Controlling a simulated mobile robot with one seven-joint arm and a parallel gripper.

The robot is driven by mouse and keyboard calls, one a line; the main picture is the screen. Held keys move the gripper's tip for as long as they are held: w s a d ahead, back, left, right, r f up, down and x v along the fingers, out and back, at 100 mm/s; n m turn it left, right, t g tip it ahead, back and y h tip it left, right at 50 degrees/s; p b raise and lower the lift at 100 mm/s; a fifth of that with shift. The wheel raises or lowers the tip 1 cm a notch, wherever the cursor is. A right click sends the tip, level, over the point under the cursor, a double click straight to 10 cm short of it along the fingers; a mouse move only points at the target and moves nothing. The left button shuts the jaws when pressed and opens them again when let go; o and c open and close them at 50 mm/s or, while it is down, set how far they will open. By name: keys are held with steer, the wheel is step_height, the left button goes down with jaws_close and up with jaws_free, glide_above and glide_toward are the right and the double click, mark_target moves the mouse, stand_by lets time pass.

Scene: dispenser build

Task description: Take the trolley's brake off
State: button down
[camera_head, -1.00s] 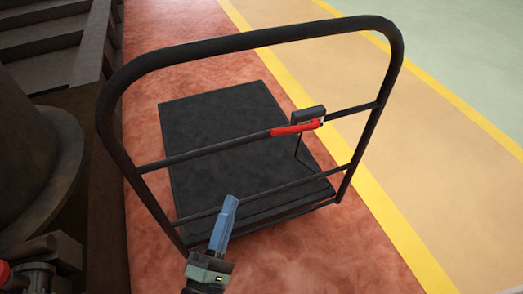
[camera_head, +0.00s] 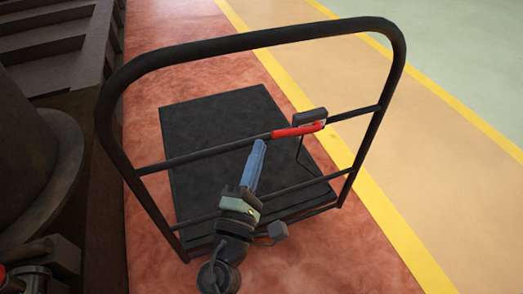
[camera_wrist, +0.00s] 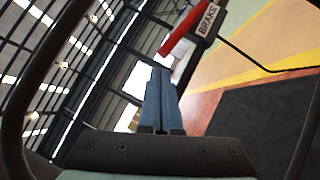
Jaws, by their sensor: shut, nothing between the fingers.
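The trolley has a flat dark deck (camera_head: 215,120) and a tall black tube handle frame (camera_head: 250,40) with crossbars. A red brake lever (camera_head: 298,130) sits along the upper crossbar, beside a dark box (camera_head: 310,116) at its right end. In the wrist view the red lever (camera_wrist: 182,32) runs from a dark box with a plate (camera_wrist: 208,20) reading "BRAKE". My gripper (camera_head: 260,145) has blue fingers, shut and empty, with tips just below and left of the lever's free end. In the wrist view my fingertips (camera_wrist: 160,72) are close to the lever's end, seemingly apart from it.
Dark machinery (camera_head: 40,150) stands along the left. Red floor (camera_head: 300,250) surrounds the trolley, with a yellow line (camera_head: 350,180) and tan floor to the right. A thin cable or rod (camera_head: 300,155) hangs below the brake box. The right side is clear.

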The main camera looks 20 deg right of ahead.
steer(key=shift+d+r, duration=0.2)
steer(key=shift+d, duration=0.25)
steer(key=shift+r, duration=0.1)
steer(key=shift+r+m+g+p, duration=0.3)
steer(key=shift+r+m+p, duration=0.1)
steer(key=shift+p, duration=0.5)
